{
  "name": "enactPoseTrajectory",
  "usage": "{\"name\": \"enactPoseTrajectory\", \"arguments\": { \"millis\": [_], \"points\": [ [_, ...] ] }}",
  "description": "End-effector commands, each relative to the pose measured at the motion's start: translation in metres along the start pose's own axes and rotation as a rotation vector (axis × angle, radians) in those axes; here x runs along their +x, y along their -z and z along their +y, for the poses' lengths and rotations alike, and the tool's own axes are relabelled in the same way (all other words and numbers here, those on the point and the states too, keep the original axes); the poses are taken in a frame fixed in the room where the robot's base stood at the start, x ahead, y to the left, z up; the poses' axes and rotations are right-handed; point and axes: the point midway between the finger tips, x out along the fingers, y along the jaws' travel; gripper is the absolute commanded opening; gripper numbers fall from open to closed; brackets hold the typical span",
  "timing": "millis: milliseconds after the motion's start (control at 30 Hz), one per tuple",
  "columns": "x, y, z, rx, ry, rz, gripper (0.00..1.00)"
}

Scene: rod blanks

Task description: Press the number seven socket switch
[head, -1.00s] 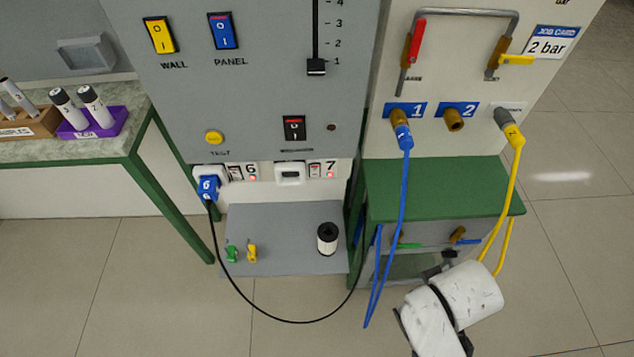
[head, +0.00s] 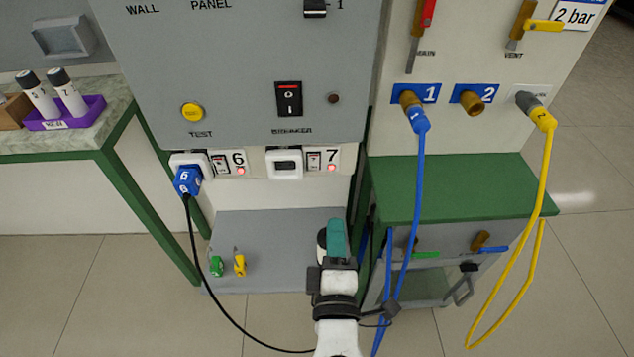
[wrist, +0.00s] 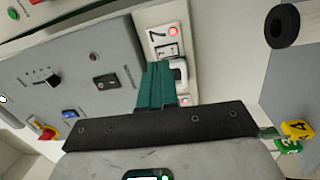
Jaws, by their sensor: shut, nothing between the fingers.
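In the wrist view, the switch (wrist: 167,50) shows just beyond the fingertips, beside the 7. My gripper (head: 337,224) has teal fingers closed together, with nothing between them. In the head view it is below the switch, apart from it, in front of a black-and-white cylinder. The fingers (wrist: 153,72) partly cover the socket area in the wrist view.
A blue plug (head: 187,180) with a black cable sits in socket six, left of socket seven. The breaker switch (head: 289,99) is above. A green-topped cabinet (head: 450,188) with hanging blue and yellow hoses stands to the right.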

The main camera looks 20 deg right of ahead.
Motion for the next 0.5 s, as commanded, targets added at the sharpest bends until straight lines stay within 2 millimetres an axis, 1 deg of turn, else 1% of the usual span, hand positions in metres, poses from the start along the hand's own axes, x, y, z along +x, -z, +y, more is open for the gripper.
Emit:
{"name": "enactPoseTrajectory", "arguments": {
  "millis": [33,100,200,500],
  "points": [
    [-0.003,0.009,-0.004,-0.023,-0.016,0.028,0.00],
    [-0.006,0.018,-0.005,-0.045,-0.033,0.055,0.00],
    [-0.008,0.024,-0.004,-0.060,-0.044,0.073,0.00],
    [-0.008,0.025,-0.003,-0.061,-0.045,0.073,0.00]
  ]
}}
